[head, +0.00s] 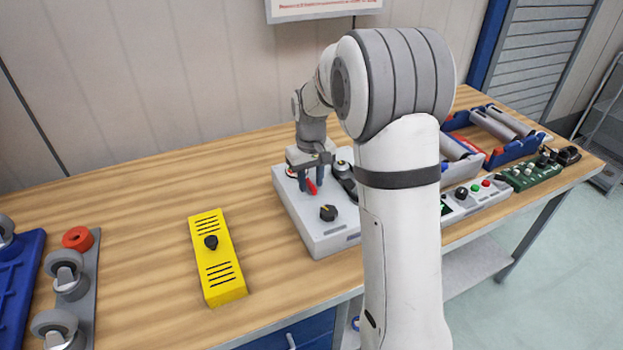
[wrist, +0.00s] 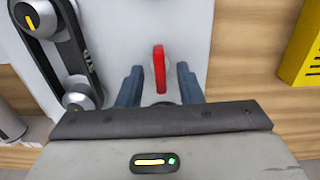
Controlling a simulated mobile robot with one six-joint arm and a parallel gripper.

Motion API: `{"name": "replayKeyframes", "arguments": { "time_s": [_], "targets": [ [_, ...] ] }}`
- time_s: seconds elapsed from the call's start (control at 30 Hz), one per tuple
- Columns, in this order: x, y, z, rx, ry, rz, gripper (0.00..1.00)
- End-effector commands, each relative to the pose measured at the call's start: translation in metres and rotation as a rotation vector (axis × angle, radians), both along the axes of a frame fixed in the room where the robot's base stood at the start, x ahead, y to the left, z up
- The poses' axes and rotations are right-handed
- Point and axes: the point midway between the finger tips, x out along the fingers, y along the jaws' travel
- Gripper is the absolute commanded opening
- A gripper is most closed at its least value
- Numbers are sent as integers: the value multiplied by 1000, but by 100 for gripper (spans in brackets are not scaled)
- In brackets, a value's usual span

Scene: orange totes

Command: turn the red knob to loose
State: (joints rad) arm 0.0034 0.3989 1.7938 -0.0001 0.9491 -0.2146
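The red knob (head: 311,186) is a narrow red lever on the top of a light grey box (head: 333,245) on the bench. It also shows in the wrist view (wrist: 159,68), where its long side runs nearly up and down the picture. My gripper (head: 311,182) points down over the box. In the wrist view its two dark blue fingers (wrist: 160,84) stand apart, one on each side of the red knob, with a gap on both sides. The near end of the knob and its base are partly hidden by the gripper body.
A black knob (head: 328,213) sits nearer the box's front edge. A dark linkage with round silver knobs (wrist: 82,93) lies beside the gripper. A yellow box (head: 217,262) stands to the left with bare wood between. Blue trays (head: 510,150) and control boxes stand right.

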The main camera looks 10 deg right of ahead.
Motion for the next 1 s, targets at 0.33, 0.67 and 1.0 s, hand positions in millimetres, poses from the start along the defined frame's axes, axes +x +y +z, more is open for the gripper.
{"name": "replayKeyframes", "arguments": {
  "time_s": [0.33, 0.67, 1.0],
  "targets": [
    [1, 0, 49, 0, -6, 0, 33],
    [1, 0, 77, 0, -1, 0, 33],
    [-5, 0, 81, 0, -7, -4, 33]
  ]
}}
